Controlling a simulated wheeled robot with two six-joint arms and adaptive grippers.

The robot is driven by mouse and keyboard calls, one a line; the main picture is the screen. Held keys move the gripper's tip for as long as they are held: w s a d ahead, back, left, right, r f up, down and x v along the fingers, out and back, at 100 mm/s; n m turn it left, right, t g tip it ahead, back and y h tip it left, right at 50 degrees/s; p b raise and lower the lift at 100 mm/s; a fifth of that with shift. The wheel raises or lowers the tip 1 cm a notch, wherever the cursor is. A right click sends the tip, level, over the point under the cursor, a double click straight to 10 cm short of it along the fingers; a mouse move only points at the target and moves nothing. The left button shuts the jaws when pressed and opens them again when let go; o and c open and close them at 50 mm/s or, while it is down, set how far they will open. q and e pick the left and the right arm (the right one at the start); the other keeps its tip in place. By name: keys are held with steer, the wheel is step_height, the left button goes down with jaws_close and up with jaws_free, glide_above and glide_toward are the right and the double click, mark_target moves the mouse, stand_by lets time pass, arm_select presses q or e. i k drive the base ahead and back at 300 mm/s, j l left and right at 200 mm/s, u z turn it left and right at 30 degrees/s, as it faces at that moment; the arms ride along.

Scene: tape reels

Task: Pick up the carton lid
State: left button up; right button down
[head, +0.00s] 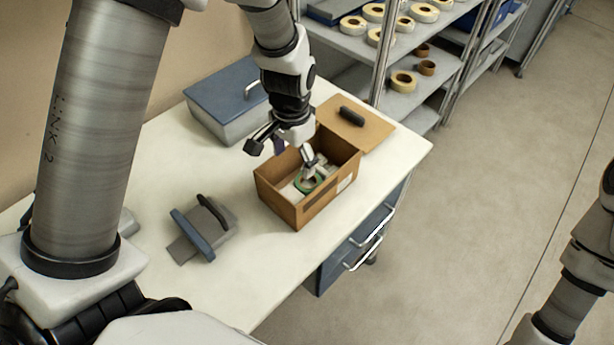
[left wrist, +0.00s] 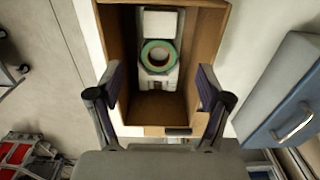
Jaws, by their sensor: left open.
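The carton lid (head: 372,125), a flat brown panel with a black handle (head: 351,116) on top, lies on the table behind the open carton (head: 300,213). The carton holds a green-rimmed tape reel (head: 309,183) and a pale object beneath it. My left gripper (head: 282,150) is open and empty above the carton's far left side, apart from the lid. In the left wrist view, its spread fingers (left wrist: 158,95) frame the carton, with the reel (left wrist: 158,56) inside. I cannot make out the lid for certain there. My right gripper is out of view.
A blue-lidded box (head: 226,92) stands at the back of the table (head: 262,262). A blue-grey object with a black handle (head: 204,228) lies left of the carton. A shelf rack (head: 408,100) with tape reels stands beyond the table. The front of the table is clear.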

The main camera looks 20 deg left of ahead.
mark_target(365, 129)
steer(key=i+l+u, duration=0.2)
steer(key=i+l, duration=0.15)
steer(key=i, duration=0.2)
steer(key=i+l+u, duration=0.2)
steer(key=i+l, duration=0.3)
steer(key=i, duration=0.05)
